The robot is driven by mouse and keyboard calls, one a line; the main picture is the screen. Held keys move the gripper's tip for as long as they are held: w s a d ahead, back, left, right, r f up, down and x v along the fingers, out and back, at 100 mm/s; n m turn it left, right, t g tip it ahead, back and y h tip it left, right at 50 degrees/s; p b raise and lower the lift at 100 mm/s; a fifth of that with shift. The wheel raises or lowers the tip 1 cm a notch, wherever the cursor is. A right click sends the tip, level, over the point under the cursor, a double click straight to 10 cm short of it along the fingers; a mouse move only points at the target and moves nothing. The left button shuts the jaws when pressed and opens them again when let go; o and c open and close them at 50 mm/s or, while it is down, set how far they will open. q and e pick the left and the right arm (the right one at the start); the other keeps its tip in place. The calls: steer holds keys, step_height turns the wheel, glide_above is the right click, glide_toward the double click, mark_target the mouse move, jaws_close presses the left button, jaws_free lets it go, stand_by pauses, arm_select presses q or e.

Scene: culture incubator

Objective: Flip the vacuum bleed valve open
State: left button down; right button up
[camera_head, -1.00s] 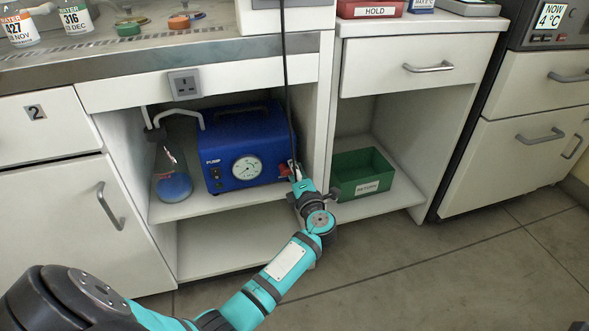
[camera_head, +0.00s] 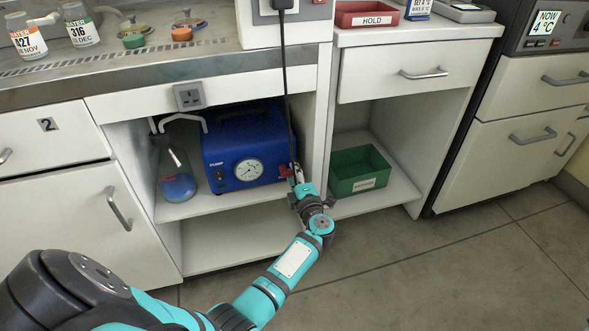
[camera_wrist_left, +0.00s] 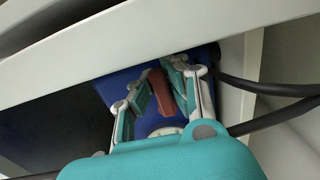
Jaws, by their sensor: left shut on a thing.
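The blue vacuum pump (camera_head: 225,150) with a round white gauge (camera_head: 248,170) stands on the upper shelf of the open cabinet. Its red bleed valve lever (camera_head: 285,171) is at the pump's right side. My left gripper (camera_head: 297,177) reaches to it from the front right. In the left wrist view the red lever (camera_wrist_left: 160,92) lies between the two fingers of my left gripper (camera_wrist_left: 160,82), which are shut on it. The valve body behind the fingers is mostly hidden. My right gripper is not in view.
A flask with blue liquid (camera_head: 178,185) stands left of the pump, with a pale hose above it. A black cable (camera_head: 284,80) hangs down in front of the cabinet's right side. A green bin (camera_head: 360,171) sits on the shelf to the right. The floor in front is clear.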

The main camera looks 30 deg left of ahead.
arm_select(q)
steer(key=c, duration=1.3)
jaws_free()
steer(key=shift+s, duration=0.1)
steer(key=shift+s+d+f, duration=0.1)
steer(key=shift+s+d, duration=0.05)
steer(key=shift+d, duration=0.1)
steer(key=v, duration=0.6)
steer(key=shift+s+d, duration=0.3)
